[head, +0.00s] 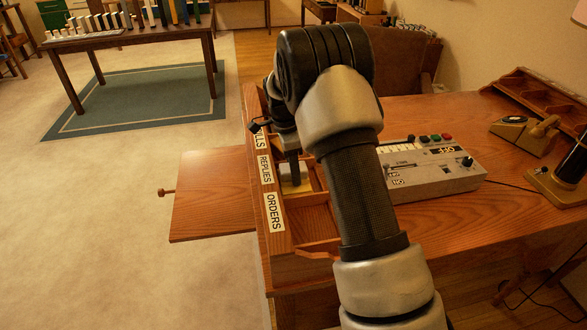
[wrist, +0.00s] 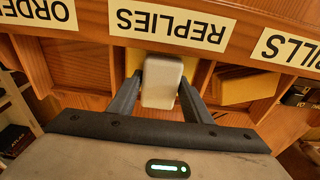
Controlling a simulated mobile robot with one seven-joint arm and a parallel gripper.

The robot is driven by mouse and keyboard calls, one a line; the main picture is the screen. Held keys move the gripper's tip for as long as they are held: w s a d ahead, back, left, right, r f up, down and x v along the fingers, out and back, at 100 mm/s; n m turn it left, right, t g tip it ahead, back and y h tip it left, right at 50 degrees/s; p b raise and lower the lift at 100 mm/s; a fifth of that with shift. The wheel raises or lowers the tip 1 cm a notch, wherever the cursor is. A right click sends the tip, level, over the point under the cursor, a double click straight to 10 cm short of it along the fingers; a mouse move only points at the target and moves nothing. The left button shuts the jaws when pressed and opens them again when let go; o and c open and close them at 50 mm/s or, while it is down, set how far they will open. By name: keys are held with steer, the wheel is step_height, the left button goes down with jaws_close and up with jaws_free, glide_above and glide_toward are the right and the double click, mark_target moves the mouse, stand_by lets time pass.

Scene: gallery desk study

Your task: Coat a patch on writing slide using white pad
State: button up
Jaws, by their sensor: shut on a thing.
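The writing slide (head: 212,195) is a bare wooden board with a small knob, pulled out from the desk's left side in the head view. The white pad (wrist: 162,84) is a pale block between my fingers in the wrist view. My gripper (wrist: 160,92) is shut on it, at the compartment behind the REPLIES label (wrist: 168,25). In the head view my gripper (head: 293,178) points down into the wooden sorter, to the right of the slide; my arm hides part of it. Something yellow shows behind the pad.
The sorter's labelled front (head: 268,185) stands between my gripper and the slide. Another yellow piece (wrist: 245,87) lies in the BILLS compartment. A grey control box (head: 435,172), a telephone-like device (head: 523,133) and a lamp base (head: 560,185) stand on the desk (head: 440,235).

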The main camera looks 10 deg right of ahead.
steer(key=shift+f, duration=0.1)
steer(key=shift+r+p, duration=2.25)
steer(key=shift+r, duration=1.3)
